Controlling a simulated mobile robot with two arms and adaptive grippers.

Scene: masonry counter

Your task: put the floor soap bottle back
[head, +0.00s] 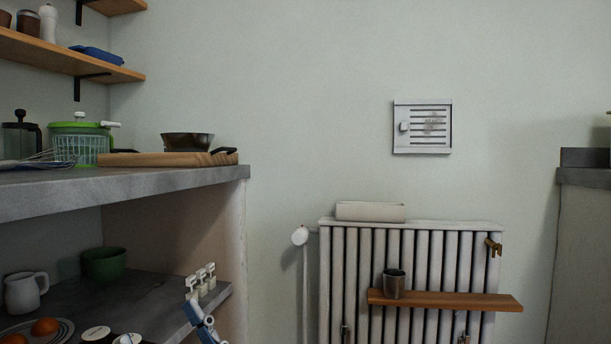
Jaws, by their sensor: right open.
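I cannot make out a floor soap bottle in the head view, and the floor is out of frame. My right gripper (200,277) shows at the lower left of the picture, by the right end of the lower masonry shelf (150,306). Its pale fingers point up and are open, with nothing seen between them. A blue part of my arm shows below it. My left gripper is not in view.
A radiator (344,262) carries a white trough (370,211) on top and a wooden ledge (450,301) with a metal cup (395,284). The counter (120,188) holds a cutting board (165,159). A white jug (24,293) and green pot (104,264) stand below.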

